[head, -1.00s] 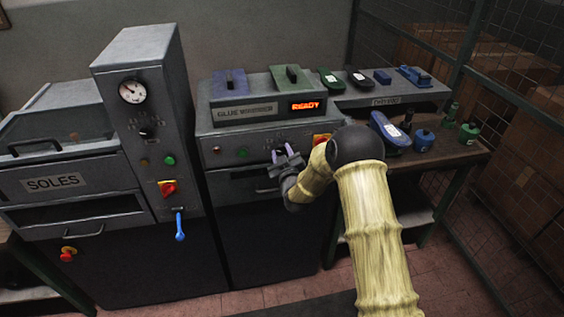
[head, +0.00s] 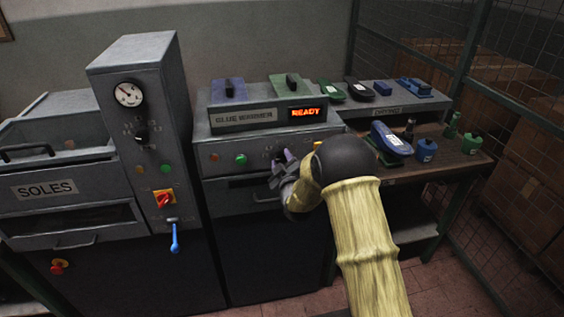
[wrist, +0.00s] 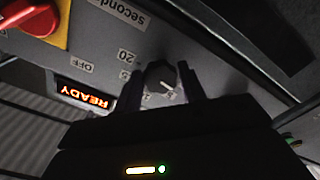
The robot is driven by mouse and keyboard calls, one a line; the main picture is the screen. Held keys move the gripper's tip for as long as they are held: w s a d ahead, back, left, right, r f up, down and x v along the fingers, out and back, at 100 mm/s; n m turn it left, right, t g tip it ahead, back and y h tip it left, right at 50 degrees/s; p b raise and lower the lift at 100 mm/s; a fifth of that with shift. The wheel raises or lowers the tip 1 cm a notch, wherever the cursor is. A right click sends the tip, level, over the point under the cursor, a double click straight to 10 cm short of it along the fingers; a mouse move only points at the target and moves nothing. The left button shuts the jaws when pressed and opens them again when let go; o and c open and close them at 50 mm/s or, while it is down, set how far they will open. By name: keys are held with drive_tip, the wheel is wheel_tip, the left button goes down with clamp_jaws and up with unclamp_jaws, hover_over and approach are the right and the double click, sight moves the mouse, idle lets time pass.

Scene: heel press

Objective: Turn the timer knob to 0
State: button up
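The timer knob (wrist: 160,77) is a dark round knob with a pale pointer line on the glue warmer's front panel. In the wrist view its scale, seen turned over, shows a 20 and smaller numbers, with "seconds" beside it. The pointer slants to the lower right there; I cannot read its number. My gripper (wrist: 160,82) is at the panel with one finger on each side of the knob. I cannot tell whether the fingers touch it.
The glue warmer (head: 245,116) has a lit READY display (head: 306,112). A red-and-yellow switch (wrist: 36,18) is near the knob. The press column (head: 135,80) with gauge, dial and blue lever (head: 175,238) stands left. A bench (head: 460,165) with shoe parts and bottles is right.

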drive_tip(key=shift+o, duration=1.3)
drive_tip(key=b+v, duration=0.4)
drive_tip(key=v, duration=1.3)
drive_tip(key=shift+s, duration=0.2)
drive_tip(key=shift+d+r, duration=0.15)
drive_tip(key=s+d+m+g+h+p, duration=0.2)
drive_tip(key=s+d+m+g, duration=0.3)
drive_tip(key=s, duration=0.5)
drive_tip(key=s+d+r+m+g+h+p, duration=0.1)
drive_tip(key=s+d+m+g+h+p, duration=0.2)
drive_tip(key=s+d+m+g, duration=0.3)
drive_tip(key=s+d+g, duration=0.3)
drive_tip(key=s+d, duration=0.1)
drive_tip(key=s, duration=0.1)
drive_tip(key=shift+d+m+g+p, duration=0.3)
drive_tip(key=shift+d+g+p, duration=0.05)
drive_tip(key=shift+g, duration=0.05)
